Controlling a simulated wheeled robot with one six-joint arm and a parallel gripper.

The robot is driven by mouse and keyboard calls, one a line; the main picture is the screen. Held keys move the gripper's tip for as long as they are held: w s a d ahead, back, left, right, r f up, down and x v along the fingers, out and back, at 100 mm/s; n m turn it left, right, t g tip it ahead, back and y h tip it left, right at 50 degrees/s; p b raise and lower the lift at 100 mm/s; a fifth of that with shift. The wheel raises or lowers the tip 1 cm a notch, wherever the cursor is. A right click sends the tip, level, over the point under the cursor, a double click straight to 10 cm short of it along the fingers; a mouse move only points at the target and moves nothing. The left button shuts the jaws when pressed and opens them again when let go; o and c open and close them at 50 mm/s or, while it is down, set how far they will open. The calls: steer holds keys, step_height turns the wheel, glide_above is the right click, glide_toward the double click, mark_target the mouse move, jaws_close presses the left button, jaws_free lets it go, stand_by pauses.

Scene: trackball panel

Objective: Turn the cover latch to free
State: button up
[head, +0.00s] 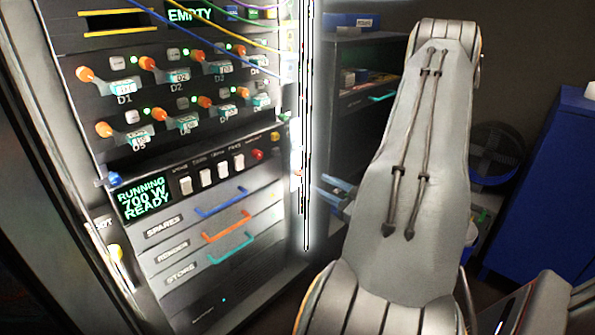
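No part in view can be made out clearly as the cover latch or a trackball. The rack (215,255) at the left carries panels with several orange-tipped levers, switches and drawers. My arm rises at the right of the head view and hides what is behind it. What looks like my gripper (332,191) shows as small grey-blue prongs left of the arm, near the rack's right edge. It appears apart from the rack. Its inner side is too small and partly hidden, so its opening and any contents are unclear.
A green-lit display (145,198) reads "RUNNING 700 W READY". Drawers below have blue (222,204), orange (227,230) and teal (231,249) handles. Cables hang across the rack's top. A dark shelf unit (352,75) stands behind, and a blue cabinet (548,190) is at the right.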

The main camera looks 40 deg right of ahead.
mark_target(301, 174)
steer(key=w, duration=0.2)
steer(key=w+b, duration=0.1)
steer(key=w, duration=0.4)
steer(key=shift+w+a, duration=0.35)
steer(key=shift+w, duration=0.05)
jaws_close()
